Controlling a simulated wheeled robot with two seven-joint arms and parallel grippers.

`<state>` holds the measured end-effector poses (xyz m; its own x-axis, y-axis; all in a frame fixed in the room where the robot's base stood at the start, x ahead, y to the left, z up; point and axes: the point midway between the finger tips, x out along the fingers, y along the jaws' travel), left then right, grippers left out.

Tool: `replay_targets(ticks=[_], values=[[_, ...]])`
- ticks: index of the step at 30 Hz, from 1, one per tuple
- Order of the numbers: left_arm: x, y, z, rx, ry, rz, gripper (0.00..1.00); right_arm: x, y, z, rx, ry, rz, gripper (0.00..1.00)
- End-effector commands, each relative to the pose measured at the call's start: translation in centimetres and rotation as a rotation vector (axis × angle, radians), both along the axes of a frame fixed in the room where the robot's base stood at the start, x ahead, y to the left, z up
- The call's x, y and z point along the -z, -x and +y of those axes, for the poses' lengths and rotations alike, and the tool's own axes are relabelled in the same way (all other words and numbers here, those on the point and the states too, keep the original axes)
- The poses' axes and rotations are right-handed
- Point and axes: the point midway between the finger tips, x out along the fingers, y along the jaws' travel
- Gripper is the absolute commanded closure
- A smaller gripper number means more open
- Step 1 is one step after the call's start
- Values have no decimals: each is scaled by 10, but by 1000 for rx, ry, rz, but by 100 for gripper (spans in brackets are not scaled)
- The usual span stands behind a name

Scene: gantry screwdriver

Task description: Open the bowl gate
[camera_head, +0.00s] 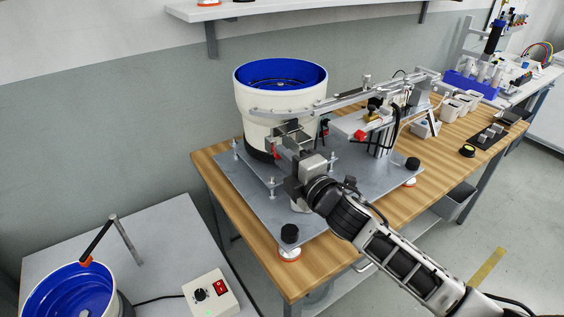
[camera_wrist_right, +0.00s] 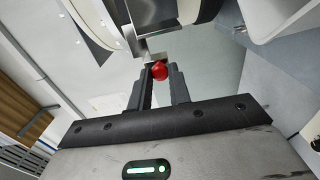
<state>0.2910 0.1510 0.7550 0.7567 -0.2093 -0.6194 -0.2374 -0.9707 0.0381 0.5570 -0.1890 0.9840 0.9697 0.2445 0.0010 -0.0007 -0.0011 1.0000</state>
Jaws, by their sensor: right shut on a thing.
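The white feeder bowl (camera_head: 268,110) with a blue inside stands on a grey plate. A red knob (camera_wrist_right: 160,72), apparently the bowl gate's handle, sits between the fingertips of my right gripper (camera_wrist_right: 159,76) in the right wrist view. A small metal bracket (camera_wrist_right: 151,54) is just beyond the knob. In the head view my right gripper (camera_head: 282,143) is at the bowl's lower front side, shut on the red knob; a bit of red (camera_head: 276,153) shows beside the fingers. The gripper hides much of the gate, so its position is unclear. My left gripper is out of view.
The grey plate (camera_head: 232,178) rests on a wooden table (camera_head: 262,255). A metal rail (camera_head: 345,99) runs right from the bowl. A second blue bowl (camera_head: 65,296) and a control box (camera_head: 210,294) are at lower left. A shelf (camera_head: 290,7) hangs above.

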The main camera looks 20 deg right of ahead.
Motion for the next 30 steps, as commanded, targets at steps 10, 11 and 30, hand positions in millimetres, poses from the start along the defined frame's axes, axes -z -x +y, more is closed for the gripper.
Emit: replay_targets(ticks=[10, 11, 30], values=[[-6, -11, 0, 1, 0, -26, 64, 1, -1, 2, -2, 1, 3, 59], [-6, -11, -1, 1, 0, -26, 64, 1, -1, 2, -2, 2, 3, 59], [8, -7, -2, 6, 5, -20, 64, 5, 100, -24, -2, 3, 8, 59]])
